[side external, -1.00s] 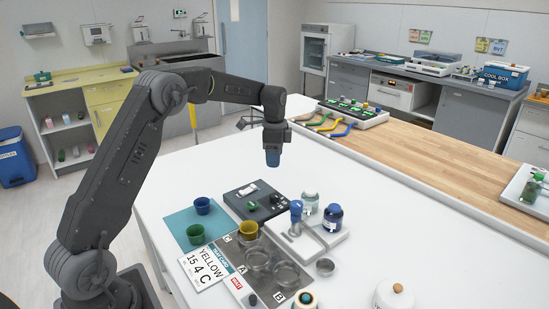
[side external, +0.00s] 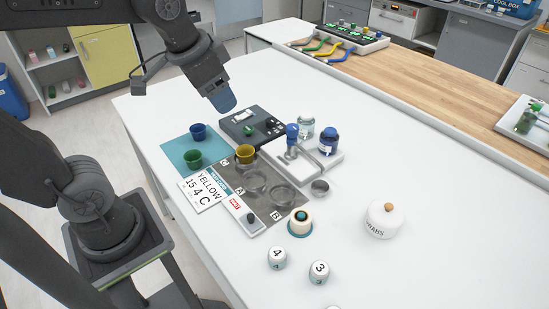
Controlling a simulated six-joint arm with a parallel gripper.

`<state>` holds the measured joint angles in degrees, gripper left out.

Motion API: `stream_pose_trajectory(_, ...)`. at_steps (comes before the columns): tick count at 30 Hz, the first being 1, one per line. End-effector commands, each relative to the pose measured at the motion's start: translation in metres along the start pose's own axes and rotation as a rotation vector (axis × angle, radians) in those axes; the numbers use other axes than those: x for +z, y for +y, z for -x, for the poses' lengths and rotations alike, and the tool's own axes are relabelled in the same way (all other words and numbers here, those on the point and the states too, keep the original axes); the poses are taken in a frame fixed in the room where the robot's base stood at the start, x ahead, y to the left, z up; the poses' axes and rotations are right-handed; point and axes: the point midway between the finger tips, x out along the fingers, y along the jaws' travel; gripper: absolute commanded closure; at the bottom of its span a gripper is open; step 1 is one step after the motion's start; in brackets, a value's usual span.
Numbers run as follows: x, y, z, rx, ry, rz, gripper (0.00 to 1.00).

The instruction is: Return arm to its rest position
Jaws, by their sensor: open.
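My gripper (side external: 225,103) hangs above the white table, over the area behind the teal mat and left of the dark grey device. Its blue end points down and slightly right. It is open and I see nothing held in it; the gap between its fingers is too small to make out. My arm reaches in from the left and the top edge, where its upper part is cut off. The gripper is apart from everything on the table.
Below stand a teal mat (side external: 176,153) with blue (side external: 198,132) and green cups (side external: 193,159), a yellow cup (side external: 245,154), a dark device (side external: 238,133), a card (side external: 203,190) and several jars. A swabs jar (side external: 382,219) stands right. The table's right side is mostly clear.

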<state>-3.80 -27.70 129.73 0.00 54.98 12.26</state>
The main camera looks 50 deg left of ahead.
Motion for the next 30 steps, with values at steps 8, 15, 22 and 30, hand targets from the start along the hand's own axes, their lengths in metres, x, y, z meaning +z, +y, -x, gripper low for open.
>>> stream_pose_trajectory(8,0.058,0.026,0.001,0.016,0.087,0.138,0.41)
stream_pose_trajectory(15,0.064,0.028,0.0,0.019,0.093,0.156,0.41)
stream_pose_trajectory(22,0.064,0.028,0.0,0.019,0.093,0.155,0.41)
stream_pose_trajectory(30,0.063,0.028,0.0,0.019,0.093,0.154,0.41)
